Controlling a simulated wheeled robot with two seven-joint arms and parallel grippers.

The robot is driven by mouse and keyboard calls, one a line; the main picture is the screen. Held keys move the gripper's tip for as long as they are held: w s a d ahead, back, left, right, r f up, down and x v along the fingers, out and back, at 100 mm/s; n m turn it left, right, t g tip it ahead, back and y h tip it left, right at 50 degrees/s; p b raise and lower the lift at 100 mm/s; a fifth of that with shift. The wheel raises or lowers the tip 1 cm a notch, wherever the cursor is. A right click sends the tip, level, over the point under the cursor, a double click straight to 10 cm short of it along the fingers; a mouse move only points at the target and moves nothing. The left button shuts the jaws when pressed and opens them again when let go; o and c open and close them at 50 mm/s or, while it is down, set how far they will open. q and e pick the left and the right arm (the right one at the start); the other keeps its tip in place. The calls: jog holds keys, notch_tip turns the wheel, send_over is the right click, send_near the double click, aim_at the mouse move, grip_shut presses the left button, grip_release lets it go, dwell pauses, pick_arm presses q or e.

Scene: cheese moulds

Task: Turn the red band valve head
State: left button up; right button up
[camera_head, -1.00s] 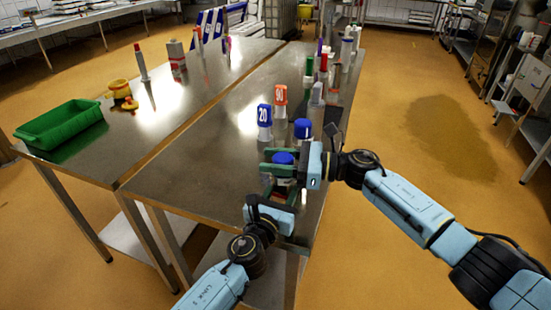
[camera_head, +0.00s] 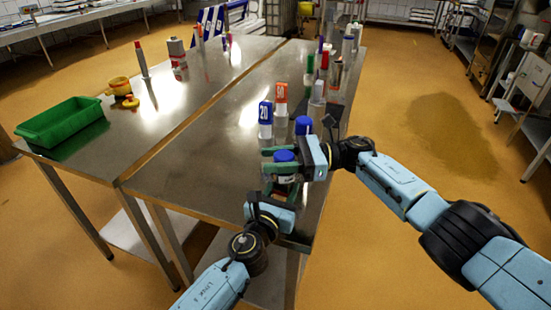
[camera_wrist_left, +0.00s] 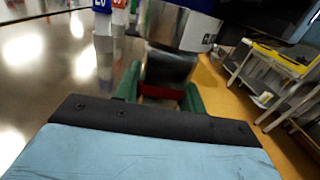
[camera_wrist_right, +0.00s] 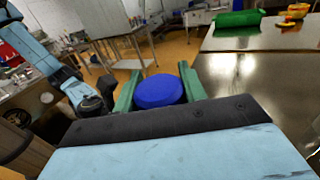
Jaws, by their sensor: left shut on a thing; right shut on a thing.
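The valve shows a round blue head (camera_head: 284,156) on top, near the front right edge of the steel table (camera_head: 195,165). The right wrist view also shows the blue head (camera_wrist_right: 160,91) between my green fingers. My right gripper (camera_head: 283,160) is shut on the head from the right. My left gripper (camera_head: 279,187) is shut on the valve low down, below the right one. The fingers hide part of its body.
A blue-and-white piece marked 20 (camera_head: 265,113), an orange-and-white piece (camera_head: 281,97) and another blue-topped piece (camera_head: 303,125) stand close behind. Several bottles stand farther back. A green tray (camera_head: 60,122) and yellow items (camera_head: 121,87) are on the left table.

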pick_arm(q)
jog(key=shift+s+f, duration=0.1)
pick_arm(e)
jog(key=o, duration=1)
jog(key=shift+c, duration=0.2)
jog(key=w+d, duration=0.1)
jog(key=d, duration=1)
jog(key=shift+w+d, duration=0.25)
jog(key=shift+d, duration=0.15)
pick_arm(q)
jog(key=o, duration=1.4)
jog(key=shift+c, duration=0.2)
